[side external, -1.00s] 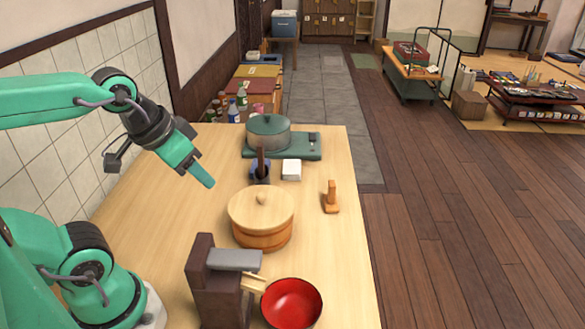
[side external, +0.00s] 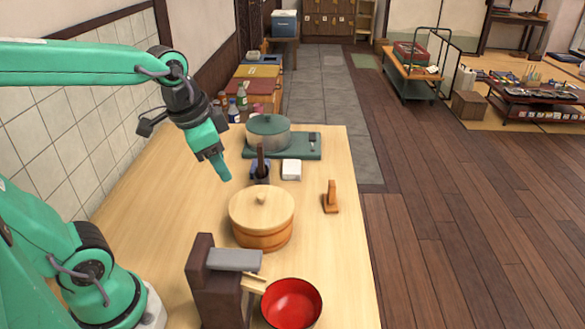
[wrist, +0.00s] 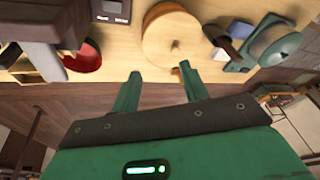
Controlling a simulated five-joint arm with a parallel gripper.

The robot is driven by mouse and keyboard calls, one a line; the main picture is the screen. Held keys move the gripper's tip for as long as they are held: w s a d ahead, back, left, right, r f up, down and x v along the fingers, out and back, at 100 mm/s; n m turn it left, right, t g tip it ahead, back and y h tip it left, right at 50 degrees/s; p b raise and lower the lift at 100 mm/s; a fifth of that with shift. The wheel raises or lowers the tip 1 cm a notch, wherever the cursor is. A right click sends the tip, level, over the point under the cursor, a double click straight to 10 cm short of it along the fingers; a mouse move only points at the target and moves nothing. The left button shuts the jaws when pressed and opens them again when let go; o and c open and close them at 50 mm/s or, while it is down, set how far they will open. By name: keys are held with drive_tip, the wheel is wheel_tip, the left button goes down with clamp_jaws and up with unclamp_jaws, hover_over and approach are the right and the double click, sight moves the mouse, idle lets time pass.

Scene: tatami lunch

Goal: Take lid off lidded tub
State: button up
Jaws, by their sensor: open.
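The lidded tub (side external: 262,236) is a round wooden tub with a pale flat lid (side external: 248,207) and a small round knob (side external: 262,197) on top. The lid sits on the tub. In the wrist view the lid (wrist: 160,40) shows near the top centre, with its knob (wrist: 175,46). My gripper (side external: 224,172) is green and hangs above the table, up and to the left of the tub in the side view. In the wrist view my gripper (wrist: 157,74) has its two fingers apart with nothing between them.
A red bowl (side external: 291,303) and a dark brown stand with a grey top (side external: 232,260) are in front of the tub. A dark holder (side external: 261,172), a white box (side external: 291,169) and a green pot (side external: 268,136) are behind. A small wooden stand (side external: 331,198) is at right.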

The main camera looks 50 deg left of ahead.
sight(261, 195)
drive_tip(key=w+f+m+g, duration=0.1)
drive_tip(key=w+f+m, duration=0.1)
drive_tip(key=w, duration=0.1)
drive_tip(key=w+a+f+m+g, duration=0.1)
drive_tip(key=w+m, duration=0.2)
drive_tip(key=w+f+m+g, duration=0.1)
drive_tip(key=w+f+m, duration=0.1)
drive_tip(key=w, duration=0.1)
drive_tip(key=shift+w+a+f+g, duration=0.25)
drive_tip(key=shift+w+f+g, duration=0.05)
drive_tip(key=shift+w, duration=0.1)
drive_tip(key=shift+w+f+m, duration=0.3)
drive_tip(key=shift+m, duration=0.2)
drive_tip(key=shift+s+f, duration=0.1)
drive_tip(key=shift+f, duration=3.8)
clamp_jaws()
